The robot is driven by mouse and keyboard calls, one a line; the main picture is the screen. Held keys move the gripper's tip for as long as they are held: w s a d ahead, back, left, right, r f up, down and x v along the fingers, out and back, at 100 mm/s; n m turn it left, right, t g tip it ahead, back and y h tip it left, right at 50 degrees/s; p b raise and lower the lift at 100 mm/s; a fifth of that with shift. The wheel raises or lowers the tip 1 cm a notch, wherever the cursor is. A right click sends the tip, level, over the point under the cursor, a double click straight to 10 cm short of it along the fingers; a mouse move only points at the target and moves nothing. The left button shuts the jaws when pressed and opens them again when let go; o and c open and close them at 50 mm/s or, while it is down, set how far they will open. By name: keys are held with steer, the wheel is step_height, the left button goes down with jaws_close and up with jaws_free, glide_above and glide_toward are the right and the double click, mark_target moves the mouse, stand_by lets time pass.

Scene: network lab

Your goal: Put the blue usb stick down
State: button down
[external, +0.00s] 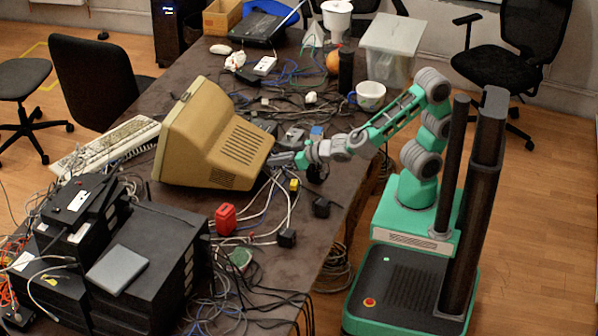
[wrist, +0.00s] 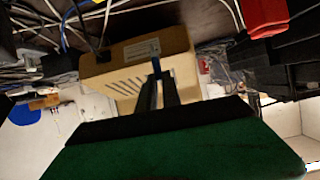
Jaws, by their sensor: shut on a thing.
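My gripper (wrist: 158,90) is shut on the blue usb stick (wrist: 156,65), which shows as a small blue tip between the dark fingertips in the wrist view. Most of the stick is hidden by the fingers. In the external view my gripper (external: 279,159) is at the right of the beige monitor (external: 212,135), over the cluttered table (external: 333,205). The stick cannot be made out there. In the wrist view the monitor (wrist: 130,72) fills the space behind the fingertips. I cannot tell whether the gripper touches it.
Cables and small adapters crowd the table around my gripper. A red block (external: 225,219), a black adapter (external: 321,207) and a yellow plug (external: 294,184) lie nearby. Dark boxes (external: 150,262) stand at the front left. A small bare strip shows near the right table edge.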

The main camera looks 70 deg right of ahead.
steer(key=s+a+r, duration=0.3)
steer(key=s+a, duration=0.1)
steer(key=a, duration=0.4)
steer(key=w+a+f, duration=0.2)
steer(key=w+f, duration=0.1)
steer(key=w, duration=0.1)
steer(key=w+a+f, duration=0.2)
steer(key=w+f, duration=0.1)
steer(key=w, duration=0.1)
steer(key=w+a+f+b, duration=0.1)
steer(key=w+a+f, duration=0.1)
steer(key=w+f, duration=0.2)
steer(key=shift+a, duration=0.3)
steer(key=shift+s+f, duration=0.1)
steer(key=shift+f, duration=1.25)
steer(key=c, duration=1.5)
jaws_free()
steer(key=shift+c, duration=0.2)
